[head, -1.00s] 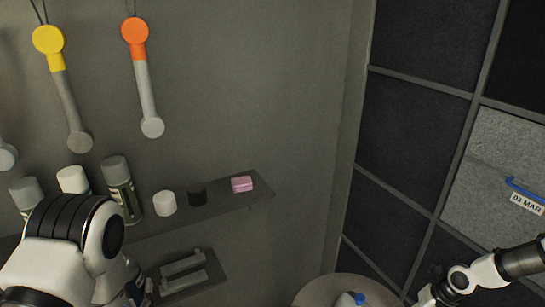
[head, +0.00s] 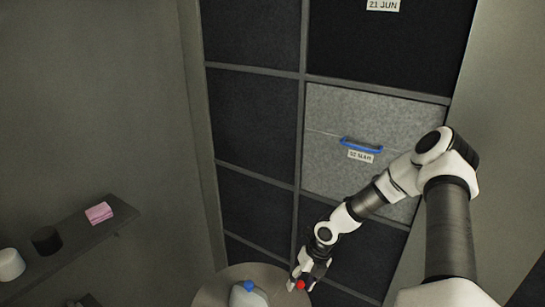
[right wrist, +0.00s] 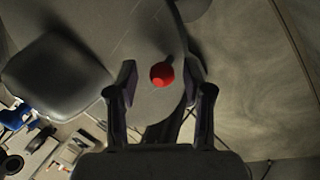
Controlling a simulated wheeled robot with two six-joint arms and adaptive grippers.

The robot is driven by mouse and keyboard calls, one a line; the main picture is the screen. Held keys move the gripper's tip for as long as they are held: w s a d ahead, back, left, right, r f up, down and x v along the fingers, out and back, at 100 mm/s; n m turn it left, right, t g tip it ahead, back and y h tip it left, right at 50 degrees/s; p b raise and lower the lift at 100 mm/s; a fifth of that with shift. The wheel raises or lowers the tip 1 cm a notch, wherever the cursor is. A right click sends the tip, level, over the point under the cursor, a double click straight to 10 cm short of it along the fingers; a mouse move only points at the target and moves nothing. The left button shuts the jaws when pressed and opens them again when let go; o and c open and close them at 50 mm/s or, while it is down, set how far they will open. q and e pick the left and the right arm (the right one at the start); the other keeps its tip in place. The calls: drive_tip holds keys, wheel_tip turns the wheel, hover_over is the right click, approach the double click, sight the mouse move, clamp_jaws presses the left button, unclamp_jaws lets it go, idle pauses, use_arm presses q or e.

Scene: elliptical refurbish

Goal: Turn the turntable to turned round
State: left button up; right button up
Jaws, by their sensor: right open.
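The turntable (head: 213,286) is a round, pale grey-brown disc, cut off at the bottom edge of the head view. A white bottle with a blue cap (head: 249,286) stands on it. A small red knob (head: 300,285) shows at the disc's right side. My right gripper (head: 302,281) is over that knob, pointing down. In the right wrist view the red knob (right wrist: 162,74) lies between the spread fingers of the gripper (right wrist: 161,88), with gaps on both sides. I cannot tell how far the fingertips are above the disc. My left gripper is not in view.
A wall shelf (head: 75,235) at left holds a pink folded cloth (head: 99,212), a dark pot (head: 46,240) and a white pot (head: 10,264). Behind the turntable stands a dark cubby unit with a grey drawer (head: 395,120) and blue handle (head: 361,145).

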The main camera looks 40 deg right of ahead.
wheel_tip(320, 180, up, 9)
drive_tip(key=shift+r, duration=0.1)
idle(0.3)
idle(0.5)
